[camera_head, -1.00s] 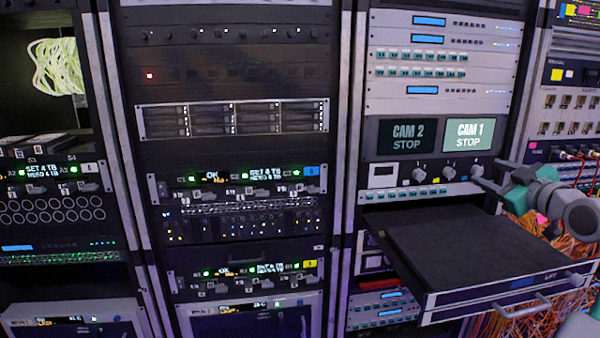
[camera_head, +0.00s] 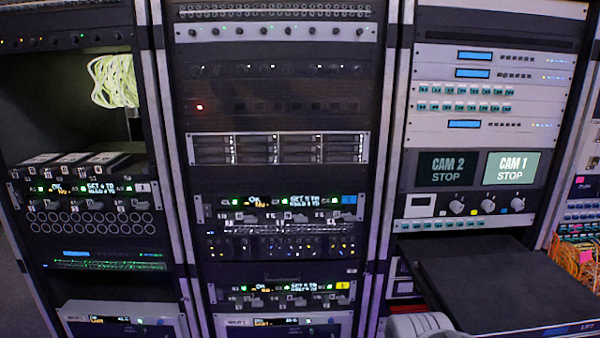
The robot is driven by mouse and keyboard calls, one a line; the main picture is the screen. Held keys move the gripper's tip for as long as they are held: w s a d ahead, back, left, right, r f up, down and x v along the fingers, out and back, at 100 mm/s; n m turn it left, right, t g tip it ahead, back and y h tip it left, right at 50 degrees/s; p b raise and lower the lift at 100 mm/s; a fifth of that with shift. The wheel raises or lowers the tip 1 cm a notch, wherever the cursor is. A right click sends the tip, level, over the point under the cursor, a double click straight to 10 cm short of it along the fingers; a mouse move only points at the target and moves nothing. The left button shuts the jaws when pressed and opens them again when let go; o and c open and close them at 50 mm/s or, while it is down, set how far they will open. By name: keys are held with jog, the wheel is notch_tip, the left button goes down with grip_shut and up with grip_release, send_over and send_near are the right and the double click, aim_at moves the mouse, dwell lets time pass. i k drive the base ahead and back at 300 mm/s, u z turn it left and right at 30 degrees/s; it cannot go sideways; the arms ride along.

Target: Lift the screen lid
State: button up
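The screen lid (camera_head: 490,285) is a flat dark panel on the pulled-out rack drawer at the lower right. It lies flat and looks closed. Its front edge, with a partly cut-off "LIFT" marking (camera_head: 587,327), runs into the bottom right corner of the picture. The front handles are out of frame. A rounded light grey part of my arm (camera_head: 415,326) shows at the bottom, in front of the drawer's left side. My gripper is not in view, so I cannot tell whether it touches anything.
Above the drawer is a panel with two small screens, CAM 2 (camera_head: 447,168) and CAM 1 (camera_head: 513,167), and round knobs (camera_head: 457,207). Equipment racks fill the middle and left. Orange cables (camera_head: 577,262) hang at the right edge. A pale cable bundle (camera_head: 115,82) hangs at upper left.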

aim_at(519, 294)
jog(key=z, duration=1.35)
jog(key=k, duration=0.6)
jog(key=z, duration=1.65)
jog(key=i, duration=0.95)
jog(key=u, duration=1.85)
